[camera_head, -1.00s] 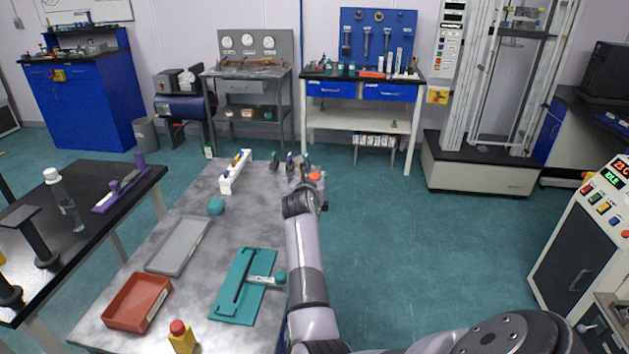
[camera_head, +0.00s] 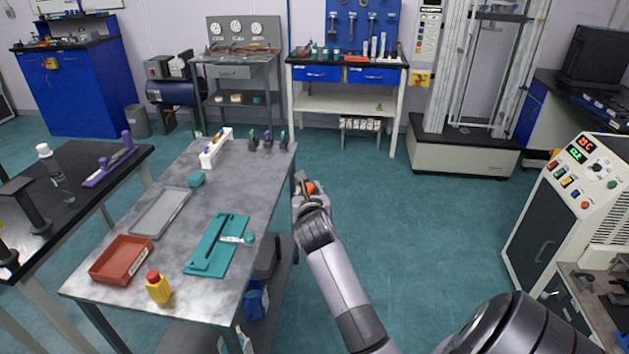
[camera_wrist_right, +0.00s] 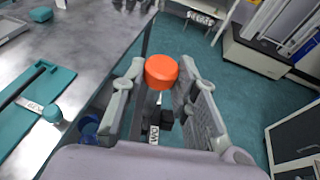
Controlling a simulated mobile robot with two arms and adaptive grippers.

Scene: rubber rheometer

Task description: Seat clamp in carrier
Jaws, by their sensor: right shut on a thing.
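My right gripper (camera_head: 306,196) is shut on the clamp, which has an orange knob (camera_wrist_right: 161,71) and a dark body with a white lettered label (camera_wrist_right: 153,134). The orange knob also shows in the head view (camera_head: 309,187). The gripper holds it just off the right edge of the grey table, above the floor. The fingers stand on either side of the clamp in the wrist view and hide part of it. I cannot tell for sure which thing is the carrier; a white slotted rack (camera_head: 209,160) stands at the table's far left. My left gripper is not in view.
The grey table (camera_head: 228,190) holds several small upright pieces (camera_head: 267,141) at its far end. It also holds a teal block (camera_head: 197,179), grey tray (camera_head: 143,220), red tray (camera_head: 103,273), teal fixture (camera_head: 197,265) and yellow bottle (camera_head: 159,291). A control cabinet (camera_head: 530,225) stands right; floor between is clear.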

